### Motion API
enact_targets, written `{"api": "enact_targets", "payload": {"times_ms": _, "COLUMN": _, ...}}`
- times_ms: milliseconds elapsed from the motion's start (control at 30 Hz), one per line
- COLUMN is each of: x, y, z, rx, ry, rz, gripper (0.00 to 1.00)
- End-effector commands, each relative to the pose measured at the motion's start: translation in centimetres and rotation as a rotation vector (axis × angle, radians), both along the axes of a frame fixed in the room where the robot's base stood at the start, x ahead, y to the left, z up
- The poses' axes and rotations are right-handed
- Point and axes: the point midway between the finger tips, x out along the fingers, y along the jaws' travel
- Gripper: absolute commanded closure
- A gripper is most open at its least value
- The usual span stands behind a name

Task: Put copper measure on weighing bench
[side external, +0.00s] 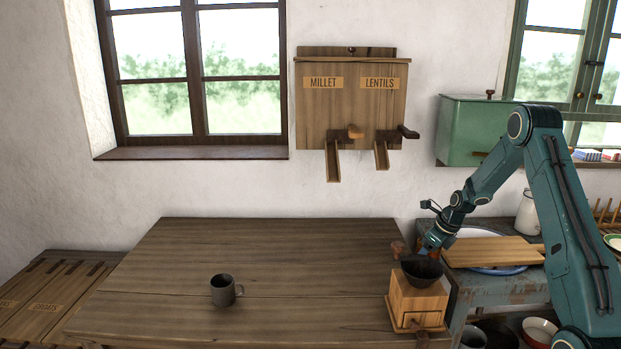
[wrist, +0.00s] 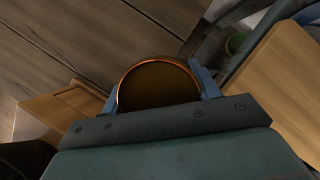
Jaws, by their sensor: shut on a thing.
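The copper measure (wrist: 158,84) shows in the wrist view as a round cup with a bright copper rim and a dark brown inside. I cannot tell whether it holds anything. My gripper (wrist: 160,88) is shut on it, with a blue finger on each side. In the side view my gripper (side external: 427,249) is just above or behind the dark hopper of a wooden grinder, and the measure is hard to make out there. A large brown wooden table (side external: 290,250) stands in the middle; no label shows whether it is the weighing bench.
The wooden grinder (side external: 418,298) stands at the table's right end. A grey mug (side external: 223,290) stands on the table, with free room around it. A wooden board (side external: 492,251) lies on a plate on the blue-grey side bench. The millet and lentil dispenser (side external: 350,105) hangs behind.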

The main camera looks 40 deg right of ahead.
Motion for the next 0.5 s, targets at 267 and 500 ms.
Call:
{"api": "enact_targets", "payload": {"times_ms": 267, "x": 0.1, "y": -0.2, "z": 0.0, "rx": -0.003, "ry": -0.001, "rz": -0.007, "gripper": 0.67}}
{"api": "enact_targets", "payload": {"times_ms": 500, "x": 2.8, "y": -0.1, "z": 0.0, "rx": -0.003, "ry": -0.001, "rz": -0.003, "gripper": 0.67}}
